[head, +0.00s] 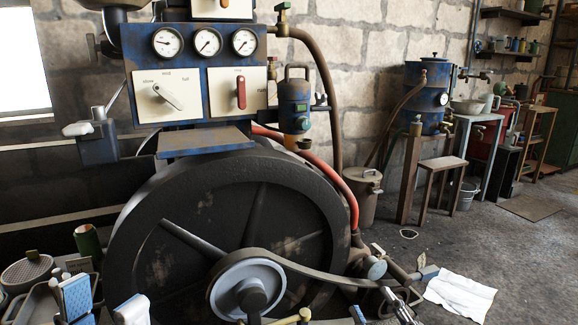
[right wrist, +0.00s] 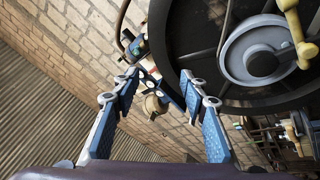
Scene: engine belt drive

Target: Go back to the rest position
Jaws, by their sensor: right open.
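My right gripper (right wrist: 158,82) is open and empty in the right wrist view. Its two blue and white fingers stand well apart, with background between them. My left gripper (head: 103,298) shows at the bottom left of the head view. Its two blue and white fingers are apart, with nothing seen between them; its lower part is cut off by the picture's edge. The large dark flywheel (head: 312,215) stands in the middle of the head view. A pale pulley (head: 222,290) sits in front of it, with a dark belt (head: 305,270) running to the right.
A gauge panel (head: 200,70) stands above the flywheel. A yellow-handled part shows near the pulley in the right wrist view (right wrist: 294,25). A green can (head: 87,241) and a basket are at the lower left. A white cloth (head: 460,296) lies on the floor, which is open at right.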

